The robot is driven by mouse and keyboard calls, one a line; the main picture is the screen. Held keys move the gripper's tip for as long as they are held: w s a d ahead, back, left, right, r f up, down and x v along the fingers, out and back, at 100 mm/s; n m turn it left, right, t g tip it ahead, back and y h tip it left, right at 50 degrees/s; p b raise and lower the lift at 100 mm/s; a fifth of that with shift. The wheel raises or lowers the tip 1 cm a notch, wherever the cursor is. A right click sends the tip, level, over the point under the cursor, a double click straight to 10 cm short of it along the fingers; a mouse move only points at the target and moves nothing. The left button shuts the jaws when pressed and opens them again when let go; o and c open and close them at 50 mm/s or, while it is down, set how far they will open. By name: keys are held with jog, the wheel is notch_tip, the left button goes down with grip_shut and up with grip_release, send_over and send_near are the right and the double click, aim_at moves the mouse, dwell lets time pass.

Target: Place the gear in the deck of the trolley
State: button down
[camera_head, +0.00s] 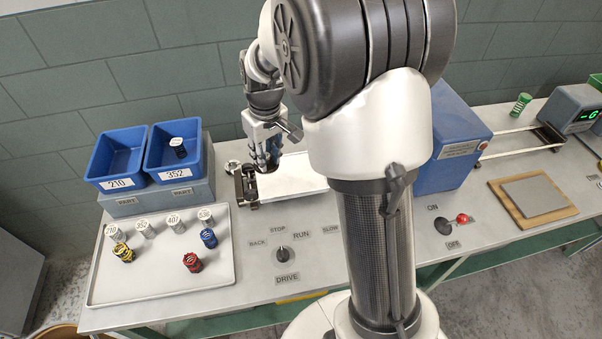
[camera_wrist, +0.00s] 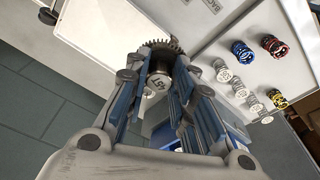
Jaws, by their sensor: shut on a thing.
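My gripper (camera_wrist: 158,82) is shut on a grey metal gear (camera_wrist: 162,46). The gear has a toothed rim and a pale round hub with a number, partly hidden between the blue fingers. In the head view my gripper (camera_head: 268,158) points down over the bench, close to a small dark block (camera_head: 246,187) and the left end of a pale plate (camera_head: 300,175). I cannot tell whether the gear touches anything below. I cannot clearly identify the trolley or its deck; my arm hides the middle of the bench.
A grey tray (camera_head: 160,282) holds labelled cylinders and coloured springs. Blue bins (camera_head: 117,155) stand behind it. A blue machine box (camera_head: 455,140) and rails (camera_head: 520,152) are to the right. A drive knob (camera_head: 282,254) and red-tipped lever (camera_head: 460,218) are at the front.

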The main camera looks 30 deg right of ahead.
jog(key=w+d+r+n, duration=0.3)
jog(key=w+d, duration=0.4)
jog(key=d, duration=0.5)
jog(key=b, duration=0.4)
send_over(295, 173)
notch_tip(295, 173, down, 13)
jog(key=shift+y, duration=0.3)
jog(key=f, duration=0.2)
jog(key=f+b, duration=0.1)
jog(key=f, duration=0.4)
jog(key=shift+s+d+b, duration=0.15)
jog(key=shift+s+b, duration=0.15)
jog(key=shift+b, duration=0.1)
jog(key=c, duration=1.8)
grip_release()
jog(key=shift+f, duration=0.2)
jog(key=o, duration=0.4)
jog(key=shift+o, duration=0.2)
